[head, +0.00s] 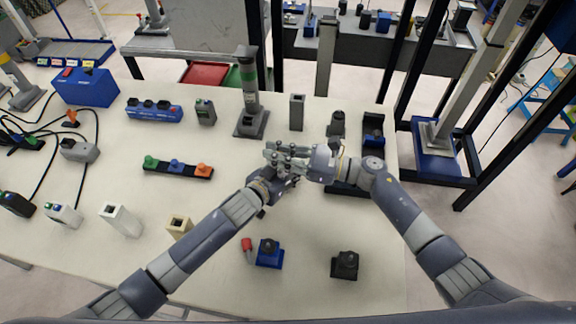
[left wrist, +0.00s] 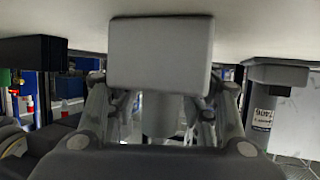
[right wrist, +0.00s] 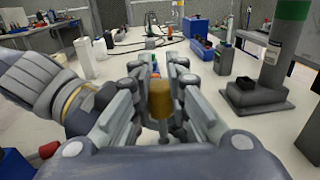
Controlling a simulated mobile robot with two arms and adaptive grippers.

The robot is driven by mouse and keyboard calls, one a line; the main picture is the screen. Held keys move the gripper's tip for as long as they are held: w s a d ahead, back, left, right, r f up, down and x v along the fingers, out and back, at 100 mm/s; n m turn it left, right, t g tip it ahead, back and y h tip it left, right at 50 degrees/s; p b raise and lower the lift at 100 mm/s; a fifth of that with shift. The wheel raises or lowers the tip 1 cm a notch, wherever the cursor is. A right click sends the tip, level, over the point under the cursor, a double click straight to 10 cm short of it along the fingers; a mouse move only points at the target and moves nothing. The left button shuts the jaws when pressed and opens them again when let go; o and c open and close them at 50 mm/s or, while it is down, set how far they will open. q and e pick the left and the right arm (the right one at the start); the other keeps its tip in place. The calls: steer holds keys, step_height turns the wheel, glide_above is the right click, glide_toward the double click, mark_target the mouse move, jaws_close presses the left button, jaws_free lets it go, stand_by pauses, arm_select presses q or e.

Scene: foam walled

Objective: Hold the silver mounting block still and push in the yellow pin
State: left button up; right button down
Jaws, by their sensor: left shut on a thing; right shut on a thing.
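The silver mounting block (left wrist: 160,55) fills the top middle of the left wrist view, between the fingers of my left gripper (left wrist: 160,100). My left gripper (head: 285,172) is shut on it above the table. The yellow pin (right wrist: 160,98) stands between the fingers of my right gripper (right wrist: 160,85), which is shut on it. In the head view my right gripper (head: 277,152) reaches in from the right, close to the left one. The hands hide the block and pin there. I cannot tell whether the pin touches the block.
The hands are over the white table (head: 225,215). A grey post with a green band (head: 248,90) stands behind them. A strip with coloured knobs (head: 178,168) lies to the left. A blue block (head: 269,254), a red-tipped piece (head: 247,245) and a black block (head: 345,264) sit in front.

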arm_select(q)
steer(key=shift+f, duration=0.1)
arm_select(e)
steer(key=shift+s+a+f, duration=0.1)
steer(key=shift+f, duration=0.3)
steer(key=shift+f, duration=0.95)
steer(key=c, duration=1.6)
jaws_free()
steer(key=shift+f, duration=0.1)
steer(key=shift+o, duration=0.9)
steer(key=shift+s+f, duration=0.1)
steer(key=shift+f, duration=0.05)
steer(key=shift+s+f, duration=0.1)
step_height(320, 180, up, 14)
steer(key=d, duration=0.1)
steer(key=shift+w+d+g, duration=0.15)
steer(key=shift+w+g, duration=0.15)
steer(key=shift+w, duration=0.15)
